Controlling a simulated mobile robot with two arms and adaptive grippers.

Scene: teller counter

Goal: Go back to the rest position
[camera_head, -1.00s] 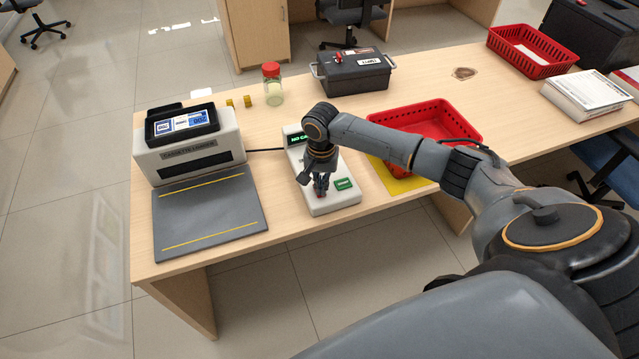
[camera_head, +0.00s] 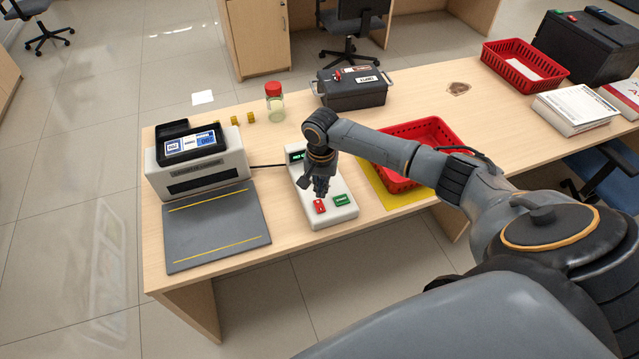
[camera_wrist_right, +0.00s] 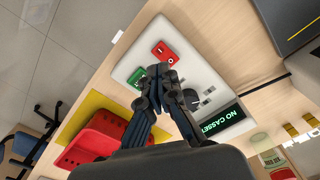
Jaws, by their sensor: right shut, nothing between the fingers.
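My right gripper (camera_head: 321,188) is shut and empty. It hangs above the white keypad device (camera_head: 345,219), just behind its red button (camera_head: 320,206) and green button (camera_head: 341,199). In the right wrist view the shut fingers (camera_wrist_right: 165,85) are over the device, apart from the red button (camera_wrist_right: 165,53). The green button (camera_wrist_right: 136,77) is partly behind the fingers. The device's display (camera_wrist_right: 222,122) shows green letters that begin "NO CASSE". My left gripper is not in view.
The grey scanner (camera_head: 196,177) with its dark mat (camera_head: 217,230) is at the left. A red basket (camera_head: 440,128) on a yellow mat (camera_head: 395,197) is to the right. A red-lidded jar (camera_head: 275,108) and black cash box (camera_head: 352,92) stand behind. A far basket (camera_head: 510,70) and papers (camera_head: 580,105) are right.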

